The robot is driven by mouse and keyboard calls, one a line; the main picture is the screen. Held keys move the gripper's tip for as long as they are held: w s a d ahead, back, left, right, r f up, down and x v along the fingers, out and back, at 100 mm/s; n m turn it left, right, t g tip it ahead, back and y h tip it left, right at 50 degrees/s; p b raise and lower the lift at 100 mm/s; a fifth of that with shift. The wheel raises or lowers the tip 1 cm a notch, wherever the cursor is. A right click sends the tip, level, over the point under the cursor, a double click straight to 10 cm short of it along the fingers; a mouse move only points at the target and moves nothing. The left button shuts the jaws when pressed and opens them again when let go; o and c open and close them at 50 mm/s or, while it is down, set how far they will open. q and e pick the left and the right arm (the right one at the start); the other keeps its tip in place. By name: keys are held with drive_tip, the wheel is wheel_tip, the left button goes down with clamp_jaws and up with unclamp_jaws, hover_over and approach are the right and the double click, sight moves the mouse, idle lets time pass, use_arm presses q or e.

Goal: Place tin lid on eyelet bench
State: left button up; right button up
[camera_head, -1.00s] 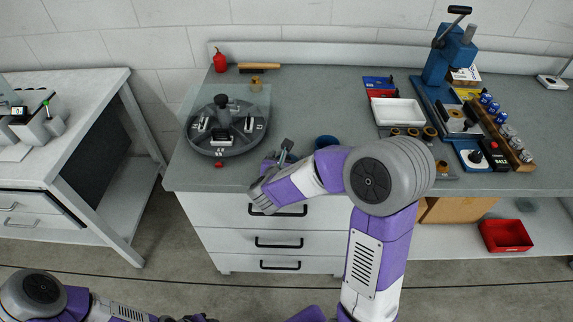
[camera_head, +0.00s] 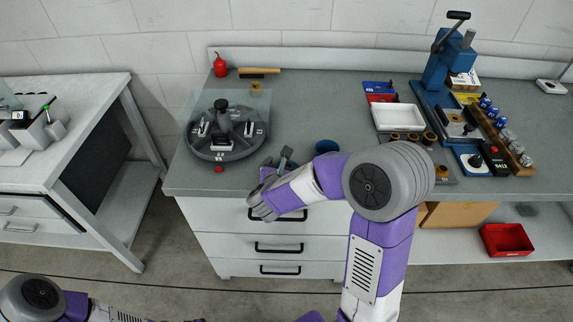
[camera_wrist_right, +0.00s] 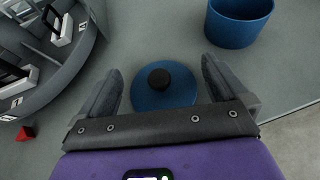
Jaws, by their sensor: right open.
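The tin lid (camera_wrist_right: 180,96), a blue disc with a black knob, lies flat on the grey bench between my right fingers in the right wrist view. My right gripper (camera_wrist_right: 158,88) is open, its fingers on either side of the lid with gaps beside it. In the head view my right gripper (camera_head: 284,162) is at the front edge of the eyelet bench (camera_head: 325,95), and the lid is hidden there. An open blue tin (camera_wrist_right: 240,22) stands right of the lid; it also shows in the head view (camera_head: 327,147). Only a sliver of my left gripper may show at the bottom edge.
A round grey carousel (camera_head: 226,150) stands left of my right gripper, with a small red piece (camera_wrist_right: 25,133) by its rim. A white tray (camera_head: 398,117), a blue press (camera_head: 445,65) and several small parts are at right. The bench middle is clear.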

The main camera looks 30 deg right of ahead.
drive_tip(key=p+v, duration=0.3)
drive_tip(key=v, duration=0.8)
drive_tip(key=s+a+f+m+g+y, duration=0.1)
drive_tip(key=s+f+m+g+y, duration=0.15)
drive_tip(key=s+f+g, duration=0.4)
drive_tip(key=s+a+f+m+g+y, duration=0.2)
drive_tip(key=s+f+m, duration=0.1)
drive_tip(key=f, duration=0.7)
drive_tip(key=s+a+f+m+g+y, duration=0.4)
drive_tip(key=s+a+f+m+y, duration=0.55)
drive_tip(key=m, duration=0.45)
drive_tip(key=w+f+m+t+h, duration=0.1)
drive_tip(key=w+f+m+t, duration=0.2)
drive_tip(key=f+m, duration=0.4)
drive_tip(key=w+m, duration=0.1)
drive_tip(key=m, duration=0.2)
drive_tip(key=shift+a+m+t, duration=0.2)
drive_tip(key=shift+m+t, duration=0.15)
drive_tip(key=shift+w, duration=0.1)
